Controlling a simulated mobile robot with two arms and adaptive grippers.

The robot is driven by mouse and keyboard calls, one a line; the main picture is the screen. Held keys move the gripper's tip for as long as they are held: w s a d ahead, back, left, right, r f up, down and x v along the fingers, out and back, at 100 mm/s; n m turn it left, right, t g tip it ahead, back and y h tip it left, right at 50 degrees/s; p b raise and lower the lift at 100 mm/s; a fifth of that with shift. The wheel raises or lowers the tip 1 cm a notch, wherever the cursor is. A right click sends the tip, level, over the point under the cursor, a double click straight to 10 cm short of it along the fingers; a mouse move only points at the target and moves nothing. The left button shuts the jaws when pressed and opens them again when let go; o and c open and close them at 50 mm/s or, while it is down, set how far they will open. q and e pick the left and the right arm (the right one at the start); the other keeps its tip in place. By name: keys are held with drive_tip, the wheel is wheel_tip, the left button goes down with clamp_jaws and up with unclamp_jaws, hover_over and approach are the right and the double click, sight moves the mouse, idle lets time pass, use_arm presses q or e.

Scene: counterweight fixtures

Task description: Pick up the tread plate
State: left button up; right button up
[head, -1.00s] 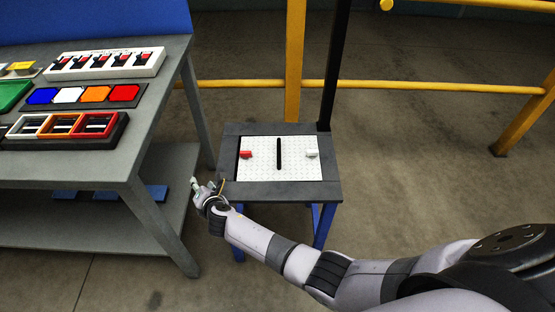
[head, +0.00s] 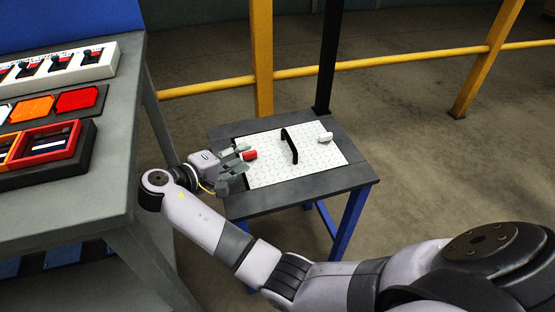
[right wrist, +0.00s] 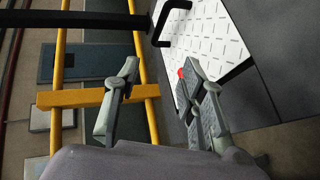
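The tread plate (head: 310,165) is a white patterned plate lying flat in the dark top of a small stand (head: 300,196). It carries a black bar handle (head: 290,146), a red peg (head: 250,155) at its left edge and a white peg (head: 325,137) at its right. My right gripper (head: 244,158) is at the plate's left edge, close to the red peg, fingers pointing right. In the right wrist view the gripper (right wrist: 159,72) is open and empty; the plate (right wrist: 208,45) and its handle (right wrist: 162,25) lie beyond the fingers. Contact with the peg is unclear. My left gripper is out of view.
A grey workbench (head: 110,205) with coloured tiles and trays (head: 45,145) stands close on the left. A black post (head: 327,60) and yellow railing (head: 410,60) rise behind the stand. The floor to the right is clear.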

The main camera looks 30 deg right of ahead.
drive_tip(key=b, duration=0.1)
approach(284, 154)
drive_tip(key=d+r, duration=0.1)
drive_tip(key=w+d+r, duration=0.1)
drive_tip(key=d+r, duration=0.1)
drive_tip(key=shift+r, duration=0.35)
drive_tip(key=shift+b+x, duration=0.6)
drive_tip(key=shift+x, duration=2.65)
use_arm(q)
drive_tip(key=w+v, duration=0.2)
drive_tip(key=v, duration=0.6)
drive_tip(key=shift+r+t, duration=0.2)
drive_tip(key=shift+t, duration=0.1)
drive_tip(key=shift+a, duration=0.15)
use_arm(e)
clamp_jaws()
